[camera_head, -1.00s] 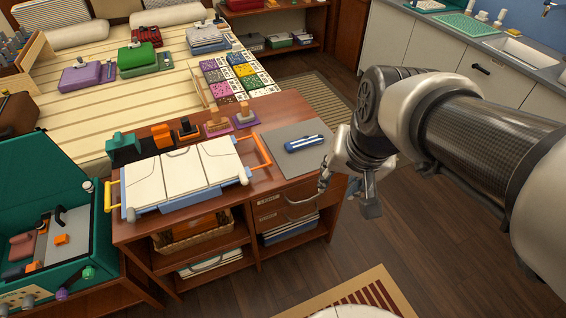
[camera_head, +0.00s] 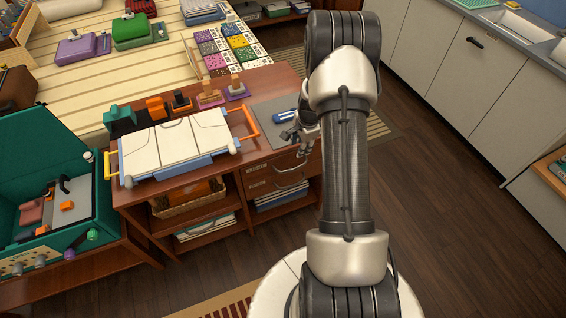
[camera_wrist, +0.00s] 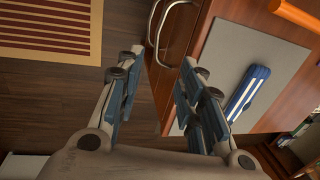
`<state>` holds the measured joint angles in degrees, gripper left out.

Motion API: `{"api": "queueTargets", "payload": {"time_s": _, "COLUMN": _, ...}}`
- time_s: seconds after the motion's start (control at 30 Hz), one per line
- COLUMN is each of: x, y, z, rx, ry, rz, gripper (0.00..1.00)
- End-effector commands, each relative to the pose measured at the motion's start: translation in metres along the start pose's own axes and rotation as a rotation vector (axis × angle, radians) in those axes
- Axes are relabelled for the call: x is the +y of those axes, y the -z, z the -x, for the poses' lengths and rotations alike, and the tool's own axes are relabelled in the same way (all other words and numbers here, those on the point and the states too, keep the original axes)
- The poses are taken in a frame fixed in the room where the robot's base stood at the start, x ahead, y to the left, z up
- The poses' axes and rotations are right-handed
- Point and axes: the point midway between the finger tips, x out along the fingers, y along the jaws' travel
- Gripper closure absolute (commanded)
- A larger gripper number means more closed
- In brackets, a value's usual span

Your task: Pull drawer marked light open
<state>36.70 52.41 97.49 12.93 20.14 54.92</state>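Two wooden drawer fronts, the upper (camera_head: 273,164) and the lower (camera_head: 262,189), sit one above the other at the right end of the desk. Both look flush with the desk. Each has a small pale label whose writing is too small to read, and a curved metal handle; the lower handle (camera_head: 291,185) is clear in the head view. My gripper (camera_head: 303,150) is at the desk's right front corner, close to the upper handle. In the wrist view my gripper (camera_wrist: 157,72) is open and empty, with a metal handle (camera_wrist: 163,38) beyond its fingertips, apart from them.
The desk top (camera_head: 200,112) holds a grey mat (camera_head: 262,121) with a blue-and-white tool (camera_head: 285,115), a white folding tray (camera_head: 175,145) and several stamps. A teal case (camera_head: 50,165) stands at left. The wooden floor (camera_head: 440,150) right of the desk is clear.

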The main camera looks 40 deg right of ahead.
Motion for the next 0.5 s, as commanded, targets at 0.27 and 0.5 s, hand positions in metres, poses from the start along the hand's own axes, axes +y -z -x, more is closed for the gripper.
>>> {"api": "queueTargets", "payload": {"time_s": 0.27, "x": 0.002, "y": 0.000, "z": -0.041, "rx": -0.001, "ry": -0.004, "rz": -0.006, "gripper": 0.65}}
{"api": "queueTargets", "payload": {"time_s": 0.5, "x": 0.002, "y": 0.000, "z": -0.094, "rx": 0.000, "ry": -0.003, "rz": -0.004, "gripper": 0.65}}
